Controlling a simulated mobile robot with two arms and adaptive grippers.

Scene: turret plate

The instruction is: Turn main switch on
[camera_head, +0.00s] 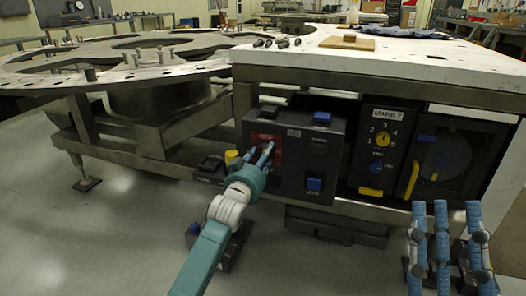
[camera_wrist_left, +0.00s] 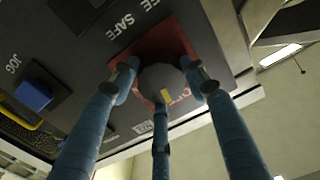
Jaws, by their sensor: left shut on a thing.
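The main switch is a dark round knob (camera_wrist_left: 162,80) with a yellow mark, on a red plate (camera_wrist_left: 178,38) of a dark control box. The red plate (camera_head: 257,138) also shows in the head view, on the left part of the box front (camera_head: 327,157). My left gripper (camera_head: 266,153) reaches it from below; its fingers hide most of the knob there. In the left wrist view my left gripper (camera_wrist_left: 161,90) has its blue fingers around the knob, shut on it. My right gripper (camera_head: 444,208) is at the lower right, fingers spread, pointing up, empty and apart from the panels.
A panel with a yellow dial (camera_head: 382,139) and a panel with a dark disc (camera_head: 442,158) stand right of the box. A blue button (camera_head: 314,184) is on the box's lower right. The white table top (camera_head: 420,62) overhangs them. Floor at left (camera_head: 120,235) is clear.

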